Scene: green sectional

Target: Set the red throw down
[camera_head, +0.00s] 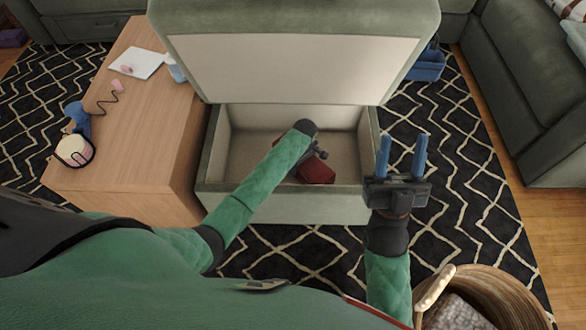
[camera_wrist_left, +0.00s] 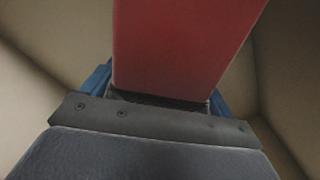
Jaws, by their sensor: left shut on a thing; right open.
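The red throw (camera_head: 317,171) shows as a small folded dark red piece inside the open green storage ottoman (camera_head: 290,205). It fills the middle of the left wrist view (camera_wrist_left: 180,50). My left gripper (camera_head: 318,155) reaches down into the ottoman and is shut on the throw; its blue fingers show on both sides of it in the left wrist view. I cannot tell whether the throw touches the ottoman's floor. My right gripper (camera_head: 402,157) is open and empty, to the right of the ottoman, with its two blue fingers apart.
The ottoman's lid (camera_head: 290,65) stands raised behind the opening. A wooden table (camera_head: 150,130) at left holds a headset (camera_head: 74,150) and papers (camera_head: 137,63). A wicker basket (camera_head: 500,295) stands at lower right. A green sofa (camera_head: 525,80) is at right.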

